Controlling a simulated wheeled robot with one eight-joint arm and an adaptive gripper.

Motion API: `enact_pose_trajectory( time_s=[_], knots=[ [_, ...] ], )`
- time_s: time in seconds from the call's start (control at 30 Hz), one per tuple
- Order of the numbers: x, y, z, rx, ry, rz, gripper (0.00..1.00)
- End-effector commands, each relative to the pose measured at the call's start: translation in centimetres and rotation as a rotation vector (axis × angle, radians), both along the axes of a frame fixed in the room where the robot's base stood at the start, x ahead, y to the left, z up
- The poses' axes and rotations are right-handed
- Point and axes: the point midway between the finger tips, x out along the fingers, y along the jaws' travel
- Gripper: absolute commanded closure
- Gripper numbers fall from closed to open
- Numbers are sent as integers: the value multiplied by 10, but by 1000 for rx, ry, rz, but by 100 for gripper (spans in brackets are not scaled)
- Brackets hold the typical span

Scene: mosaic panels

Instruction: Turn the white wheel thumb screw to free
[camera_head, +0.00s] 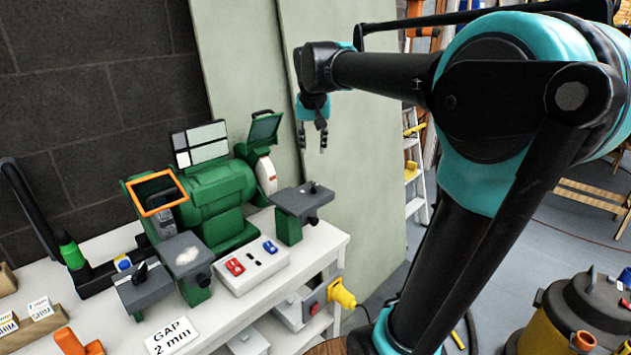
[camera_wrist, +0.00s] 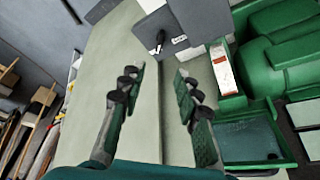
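A green bench grinder (camera_head: 215,195) stands on a white bench. Its white wheel (camera_head: 265,174) is on the right side and also shows in the wrist view (camera_wrist: 222,70). A dark grey tool rest (camera_head: 295,202) stands in front of that wheel. A small black screw (camera_head: 313,187) sits on top of the rest, and a dark knob (camera_head: 313,220) shows at its side. In the wrist view a black screw-like part (camera_wrist: 157,43) shows by the rest; I cannot tell which screw it is. My gripper (camera_head: 313,138) is open and empty, above and apart from the rest.
The orange-framed guard (camera_head: 157,193) and a second rest (camera_head: 185,255) are on the left. A switch box (camera_head: 252,266) lies in front. A pale panel (camera_head: 360,180) stands behind my gripper. A raised green shield (camera_head: 264,128) is beside it.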

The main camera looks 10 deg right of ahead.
Motion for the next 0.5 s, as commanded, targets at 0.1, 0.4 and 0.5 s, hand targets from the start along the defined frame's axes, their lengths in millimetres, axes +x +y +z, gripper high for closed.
enact_pose_trajectory(
  time_s=[0.1, 0.4, 0.5],
  knots=[
    [4, 0, -4, 1, 0, -2, 67],
    [23, -3, -52, 1, 0, -2, 67],
    [31, -4, -70, 1, 0, -2, 67]
  ],
)
